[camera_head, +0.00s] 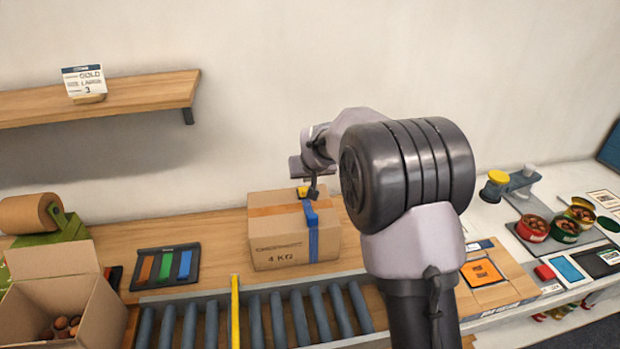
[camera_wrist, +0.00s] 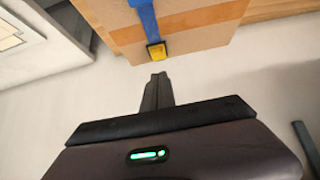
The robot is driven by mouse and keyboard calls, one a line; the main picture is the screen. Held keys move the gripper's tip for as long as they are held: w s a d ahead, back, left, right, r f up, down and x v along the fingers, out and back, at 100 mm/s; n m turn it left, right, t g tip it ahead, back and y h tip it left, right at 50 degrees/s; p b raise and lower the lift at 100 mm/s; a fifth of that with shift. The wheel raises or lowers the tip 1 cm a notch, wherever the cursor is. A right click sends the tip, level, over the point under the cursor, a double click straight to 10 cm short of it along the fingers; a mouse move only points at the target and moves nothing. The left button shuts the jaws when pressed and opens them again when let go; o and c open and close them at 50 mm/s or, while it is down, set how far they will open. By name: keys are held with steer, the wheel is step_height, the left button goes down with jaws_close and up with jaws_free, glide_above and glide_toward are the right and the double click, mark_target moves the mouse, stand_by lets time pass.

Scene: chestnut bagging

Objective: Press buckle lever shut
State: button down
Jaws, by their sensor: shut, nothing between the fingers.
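A closed cardboard box (camera_head: 281,245) marked 4 KG stands on the wooden bench, with orange tape across its top. A blue strap (camera_head: 313,240) runs over its top and down its front. A yellow buckle lever (camera_head: 303,191) shows at the top back edge of the box, and in the wrist view the lever (camera_wrist: 157,51) sits at the end of the strap (camera_wrist: 147,20). My gripper (camera_head: 314,192) is at the box top by the lever. In the wrist view my gripper (camera_wrist: 158,78) is shut and empty, its tips just short of the lever; contact cannot be told.
A roller conveyor (camera_head: 255,318) with a yellow bar (camera_head: 235,310) lies in front of the box. A tray of coloured strips (camera_head: 166,267) and an open box of chestnuts (camera_head: 65,300) are left. Pots (camera_head: 533,228) stand far right. A shelf (camera_head: 110,97) is above left.

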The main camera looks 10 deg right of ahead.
steer(key=shift+s+r, duration=0.2)
steer(key=shift+s, duration=0.75)
steer(key=shift+s+r, duration=0.2)
steer(key=shift+s, duration=0.75)
